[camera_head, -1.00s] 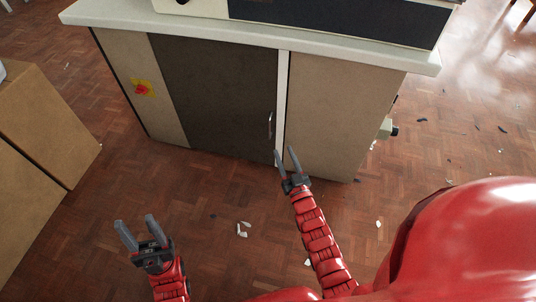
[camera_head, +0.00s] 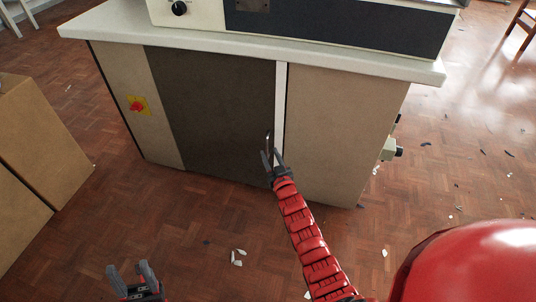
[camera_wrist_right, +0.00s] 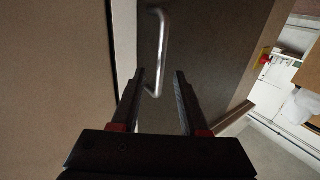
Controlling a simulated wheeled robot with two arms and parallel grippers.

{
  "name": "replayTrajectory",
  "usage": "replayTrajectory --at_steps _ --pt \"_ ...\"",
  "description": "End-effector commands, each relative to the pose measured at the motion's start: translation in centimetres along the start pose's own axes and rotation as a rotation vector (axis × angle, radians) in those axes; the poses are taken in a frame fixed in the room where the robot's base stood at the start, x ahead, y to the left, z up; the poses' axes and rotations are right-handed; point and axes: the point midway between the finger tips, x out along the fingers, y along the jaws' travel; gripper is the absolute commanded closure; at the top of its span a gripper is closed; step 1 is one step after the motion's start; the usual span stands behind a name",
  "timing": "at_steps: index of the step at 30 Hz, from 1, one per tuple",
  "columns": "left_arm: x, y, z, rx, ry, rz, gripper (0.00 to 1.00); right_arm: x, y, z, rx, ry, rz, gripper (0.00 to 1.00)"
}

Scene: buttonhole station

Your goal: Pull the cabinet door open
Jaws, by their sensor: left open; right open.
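The dark cabinet door (camera_head: 215,115) is shut, set between lighter panels under a white top. Its vertical metal handle (camera_head: 268,138) is near the door's right edge. In the right wrist view the handle (camera_wrist_right: 158,55) is a silver bar, its near end in line with the gap between my open fingers. My right gripper (camera_head: 269,158) is open at the lower part of the handle; I cannot tell if the fingers touch it. It also shows in the wrist view (camera_wrist_right: 161,95). My left gripper (camera_head: 129,272) is open and empty, low on the left, away from the cabinet.
Cardboard-coloured boxes (camera_head: 45,145) stand at the left. A red and yellow switch (camera_head: 139,106) is on the left panel. A machine (camera_head: 345,28) sits on the white top (camera_head: 120,29). Small scraps (camera_head: 238,257) lie on the floor, which is otherwise clear before the door.

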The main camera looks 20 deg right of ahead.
Motion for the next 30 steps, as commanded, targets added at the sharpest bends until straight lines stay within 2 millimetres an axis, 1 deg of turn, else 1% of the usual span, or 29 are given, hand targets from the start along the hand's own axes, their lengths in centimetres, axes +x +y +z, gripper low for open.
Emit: replayTrajectory --at_steps 1,3,6,10,17,18,20,21,25,30 --pt "-0.5 0.2 0.1 -0.002 0.001 0.006 0.50 0.8 -0.1 0.3 -0.001 0.000 -0.002 0.56" --pt "-0.6 0.3 0.1 -0.005 0.001 0.012 0.50 1.6 -0.1 0.1 0.000 0.001 -0.002 0.56" --pt "-0.7 0.4 0.2 -0.007 0.000 0.018 0.50 2.4 -0.1 0.1 0.001 -0.001 -0.001 0.56" --pt "-0.7 0.5 0.2 -0.008 0.000 0.021 0.50 2.8 -0.1 0.1 0.001 -0.002 -0.001 0.56" --pt "-0.7 0.5 0.2 -0.009 0.000 0.021 0.50 2.8 -0.1 0.1 0.001 -0.001 -0.001 0.56" --pt "-0.7 0.5 0.2 -0.008 0.000 0.021 0.50 2.8 -0.1 0.1 0.001 -0.001 -0.001 0.59" --pt "-0.7 0.5 0.2 -0.008 -0.001 0.021 0.50 2.8 -0.1 0.1 0.001 -0.001 -0.001 0.70" --pt "-0.7 0.5 0.2 -0.008 -0.001 0.021 0.50 2.8 -0.1 0.0 0.001 -0.001 -0.001 0.77" --pt "-0.7 0.5 0.2 -0.008 -0.001 0.021 0.50 2.8 -0.1 0.0 0.001 -0.001 -0.001 1.00" --pt "-0.7 0.5 0.2 -0.008 -0.001 0.021 0.50 2.8 -0.1 0.0 0.001 0.000 -0.001 1.00"
